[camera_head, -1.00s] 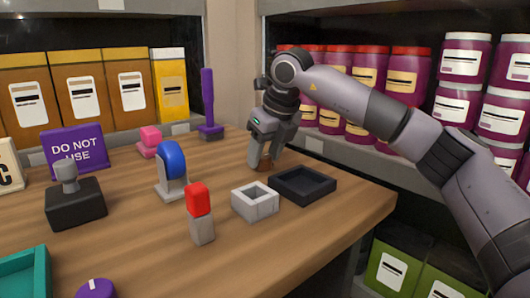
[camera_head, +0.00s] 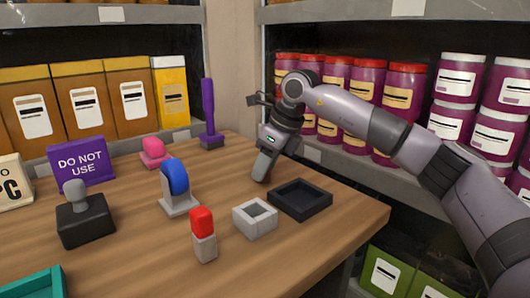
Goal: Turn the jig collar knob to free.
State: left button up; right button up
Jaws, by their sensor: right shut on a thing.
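My right gripper (camera_head: 262,176) reaches down to the wooden table (camera_head: 130,250) near its back right edge, just left of a black tray. Its fingers are seen edge-on and look shut. The thing between them is hidden in this view, and I cannot tell whether it is the jig collar knob. No other thing in view is clearly that knob. My left gripper is not in view.
The black tray (camera_head: 327,203) and a grey square frame (camera_head: 241,222) are close to the gripper. A red-topped block (camera_head: 202,222), a blue-topped stand (camera_head: 175,178), a purple upright handle (camera_head: 208,105) and a black stamp-like block (camera_head: 90,224) stand leftward. Jars fill the right shelves.

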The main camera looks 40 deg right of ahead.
jog(key=n+p, duration=0.1)
jog(key=n+y+p, duration=0.1)
jog(key=n+p, duration=0.1)
jog(key=n+g+p, duration=0.1)
jog(key=p, duration=0.1)
jog(key=shift+w+d+r+n, duration=0.1)
jog(key=shift+r+n, duration=0.2)
jog(key=shift+n+y+p, duration=0.4)
jog(key=shift+n+p, duration=0.05)
jog(key=shift+n, duration=0.05)
jog(key=n+g+p, duration=0.1)
jog(key=n, duration=0.1)
jog(key=n+g+p, duration=0.1)
jog(key=n+p, duration=0.1)
jog(key=n, duration=0.1)
jog(key=shift+w+f+y, duration=0.15)
jog(key=shift+y, duration=0.15)
pick_arm(q)
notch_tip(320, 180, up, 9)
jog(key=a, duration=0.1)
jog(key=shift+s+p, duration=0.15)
jog(key=shift+p, duration=0.3)
pick_arm(e)
jog(key=shift+f+n+g, duration=0.1)
jog(key=shift+n+g, duration=0.5)
jog(key=shift+n, duration=0.6)
